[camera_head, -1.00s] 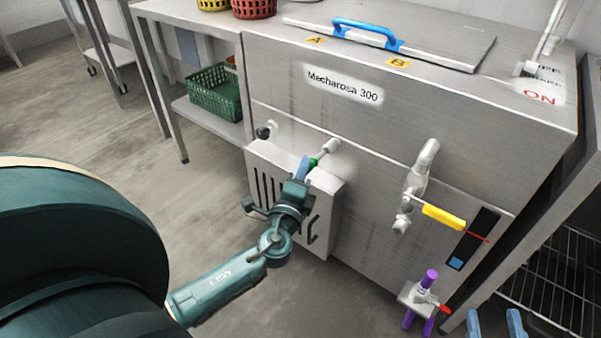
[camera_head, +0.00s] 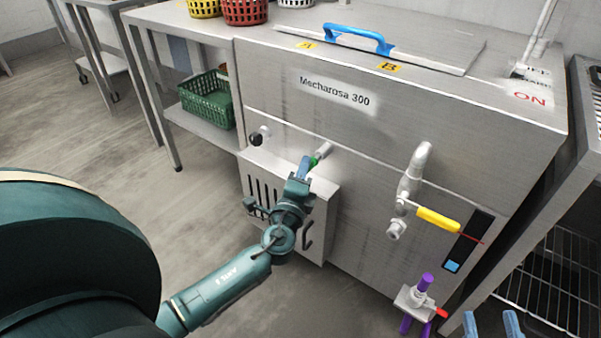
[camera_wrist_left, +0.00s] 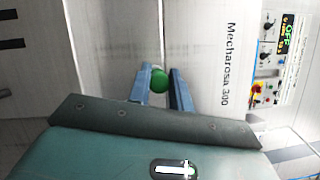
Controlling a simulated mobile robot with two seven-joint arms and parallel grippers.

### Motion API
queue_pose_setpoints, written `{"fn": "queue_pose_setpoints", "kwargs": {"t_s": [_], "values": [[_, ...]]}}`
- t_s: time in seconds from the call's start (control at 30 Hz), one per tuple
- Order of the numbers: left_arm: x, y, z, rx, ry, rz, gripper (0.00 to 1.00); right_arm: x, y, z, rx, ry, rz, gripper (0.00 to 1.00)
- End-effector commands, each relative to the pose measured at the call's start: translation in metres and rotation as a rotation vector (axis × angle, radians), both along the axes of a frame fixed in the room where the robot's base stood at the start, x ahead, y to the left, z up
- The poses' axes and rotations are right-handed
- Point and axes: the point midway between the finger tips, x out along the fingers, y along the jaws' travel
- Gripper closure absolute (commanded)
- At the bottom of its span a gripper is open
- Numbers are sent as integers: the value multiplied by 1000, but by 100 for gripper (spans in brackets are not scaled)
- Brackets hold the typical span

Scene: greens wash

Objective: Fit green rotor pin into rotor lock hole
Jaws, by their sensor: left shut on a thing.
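My left gripper (camera_head: 308,165) is shut on the green rotor pin (camera_head: 315,161) at the front of the steel washer. The pin's round green end shows between the blue fingers in the left wrist view (camera_wrist_left: 158,80). A grey cylindrical boss (camera_head: 325,149), seemingly the rotor lock, sticks out just beyond the pin. The pin's far end is hidden, so I cannot tell whether it is in the hole. My right gripper (camera_head: 491,325) shows only two blue fingers at the bottom right edge, apart with nothing visible between them.
The washer (camera_head: 290,115), marked Mecharosa 300, has a vented box (camera_head: 323,210) below the boss. A drain pipe with a yellow-handled valve (camera_head: 437,218) sticks out to the right. A purple-and-red fitting (camera_head: 420,297) is lower right. A green basket (camera_head: 207,100) sits on a shelf left.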

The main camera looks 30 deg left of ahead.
Motion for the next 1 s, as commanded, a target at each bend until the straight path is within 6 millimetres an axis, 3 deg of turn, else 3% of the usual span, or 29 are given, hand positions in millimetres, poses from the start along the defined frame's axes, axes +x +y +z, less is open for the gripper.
{"fn": "queue_pose_setpoints", "kwargs": {"t_s": [0.8,0.83,1.0], "values": [[21,-2,0,-1,0,-1,100,0,0,-3,1,-4,1,64],[20,-2,0,0,0,-1,77,0,0,-3,0,-4,2,64],[20,-2,0,0,0,-1,63,0,0,-3,0,-3,1,64]]}}
